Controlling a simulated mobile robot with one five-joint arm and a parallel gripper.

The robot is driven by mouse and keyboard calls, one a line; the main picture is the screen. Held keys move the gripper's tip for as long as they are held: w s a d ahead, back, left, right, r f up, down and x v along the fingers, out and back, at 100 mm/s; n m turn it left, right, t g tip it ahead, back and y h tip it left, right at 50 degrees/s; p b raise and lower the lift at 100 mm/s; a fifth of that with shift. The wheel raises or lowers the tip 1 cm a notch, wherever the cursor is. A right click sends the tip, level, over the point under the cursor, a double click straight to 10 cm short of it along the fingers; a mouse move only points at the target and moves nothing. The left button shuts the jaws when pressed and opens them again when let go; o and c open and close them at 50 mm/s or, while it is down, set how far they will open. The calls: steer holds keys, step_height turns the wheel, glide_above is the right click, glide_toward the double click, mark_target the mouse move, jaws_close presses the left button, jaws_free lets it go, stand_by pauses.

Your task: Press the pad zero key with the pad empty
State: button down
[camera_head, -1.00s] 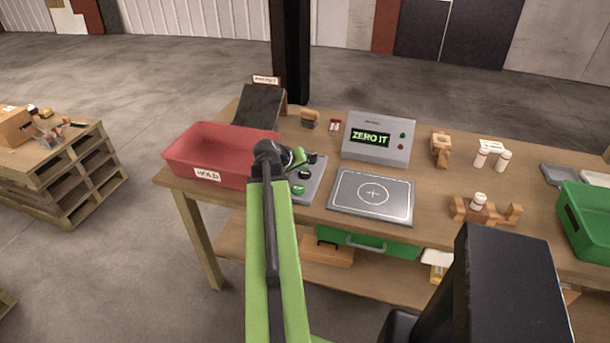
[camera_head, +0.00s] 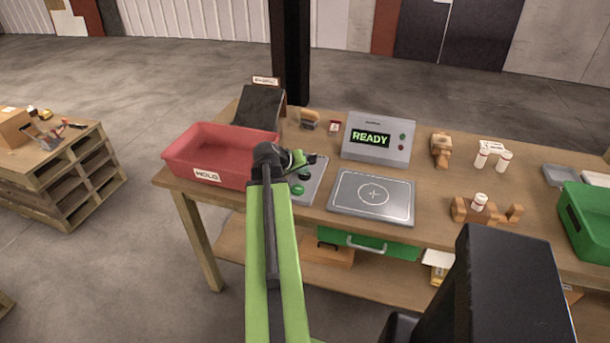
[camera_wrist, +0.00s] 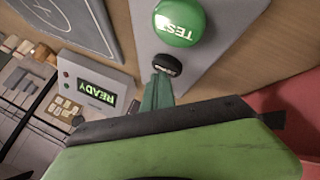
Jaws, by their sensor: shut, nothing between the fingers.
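The detector pad (camera_head: 345,203) is a grey plate with a circle and cross, and it is empty. The display unit (camera_head: 376,155) behind it reads READY in green. A grey key panel (camera_head: 315,187) left of the pad carries a black key (camera_head: 304,175) and a green key (camera_head: 298,189). In the wrist view the green key (camera_wrist: 180,20) reads TEST, and the small black key (camera_wrist: 167,62) has white lettering, too small to read surely. My gripper (camera_head: 302,158) is shut and empty over the panel's back part. In the wrist view its fingertips (camera_wrist: 158,90) are beside the black key; I cannot tell whether they touch.
A red HOLD bin (camera_head: 215,155) stands left of the panel. A dark sloped chute (camera_head: 260,107) is behind it. Wooden blocks (camera_head: 441,148) and white bottles (camera_head: 481,158) stand to the right, with a green bin (camera_head: 590,220) at the far right.

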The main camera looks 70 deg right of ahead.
mark_target(303, 176)
stand_by(0.4)
steer(key=shift+r+p, duration=0.75)
steer(key=shift+p, duration=0.05)
step_height(303, 176, up, 5)
steer(key=p, duration=0.5)
steer(key=shift+r, duration=0.1)
stand_by(0.4)
